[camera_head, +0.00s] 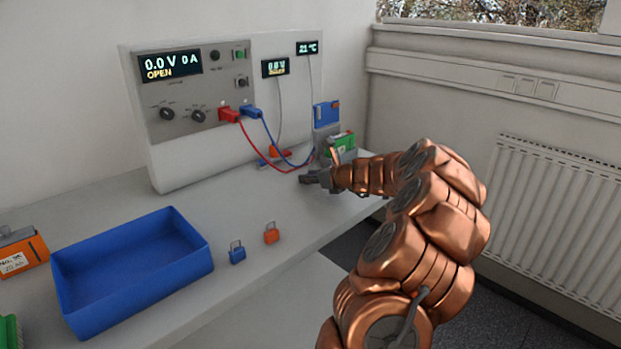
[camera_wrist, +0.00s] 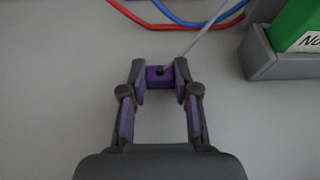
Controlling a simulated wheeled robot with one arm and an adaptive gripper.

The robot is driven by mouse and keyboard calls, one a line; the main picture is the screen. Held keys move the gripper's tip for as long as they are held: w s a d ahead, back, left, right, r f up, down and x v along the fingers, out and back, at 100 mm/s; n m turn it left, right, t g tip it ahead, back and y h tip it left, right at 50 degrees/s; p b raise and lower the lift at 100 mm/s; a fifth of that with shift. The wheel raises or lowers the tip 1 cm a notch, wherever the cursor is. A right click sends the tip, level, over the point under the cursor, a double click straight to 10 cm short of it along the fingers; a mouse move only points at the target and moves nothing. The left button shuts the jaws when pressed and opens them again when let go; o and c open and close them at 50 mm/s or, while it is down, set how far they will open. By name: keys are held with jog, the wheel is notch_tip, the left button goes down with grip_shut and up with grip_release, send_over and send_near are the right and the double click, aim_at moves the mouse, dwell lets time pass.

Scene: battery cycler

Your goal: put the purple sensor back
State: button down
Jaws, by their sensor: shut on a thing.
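The purple sensor (camera_wrist: 158,77) is a small purple block with a dark knob and a thin grey cable, seen in the wrist view. My gripper (camera_wrist: 160,74) is shut on it, one fingertip at each side, over the grey-white bench. In the head view my gripper (camera_head: 308,179) is low over the bench, left of the green battery, and the sensor cannot be made out there. The sensor's cable runs up and right. A small display reading 21 °C (camera_head: 308,48) has a grey cable hanging down from it.
A grey holder (camera_wrist: 262,60) with a green battery (camera_wrist: 295,25) stands just right of my gripper. Red (camera_head: 262,151) and blue (camera_head: 275,141) cables cross the bench behind it. A blue tray (camera_head: 130,265) and blue (camera_head: 237,255) and orange (camera_head: 271,235) padlocks are at the front left.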

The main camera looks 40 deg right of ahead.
jog(key=shift+f, duration=0.15)
jog(key=c, duration=0.9)
grip_release()
jog(key=shift+o, duration=0.2)
jog(key=shift+r, duration=0.2)
jog(key=v, duration=1.2)
